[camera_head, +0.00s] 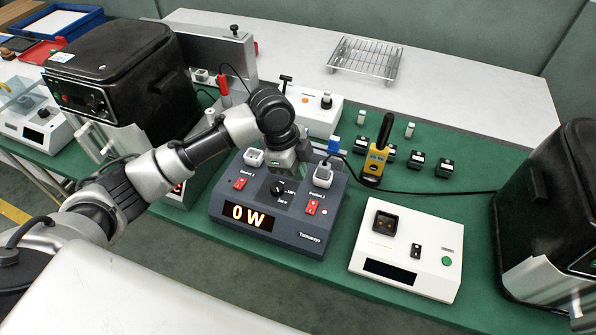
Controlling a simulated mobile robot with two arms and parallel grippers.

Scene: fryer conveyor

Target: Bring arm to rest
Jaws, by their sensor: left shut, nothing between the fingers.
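My left arm reaches in from the left, and its gripper (287,163) points down over the rear of the dark grey power meter box (264,219). The gripper is shut and empty. Its fingertips are small and partly merge with the box behind, so I cannot tell whether they touch it. The box has a lit "0 W" display, a central knob and two red switches. My right gripper is not in view.
A black fryer (128,75) stands at the left behind my arm, another (552,215) at the right. A white device (408,248) sits right of the meter. A yellow tester (375,163) stands behind it, near several small black blocks. A wire rack (364,59) lies on the clear white rear table.

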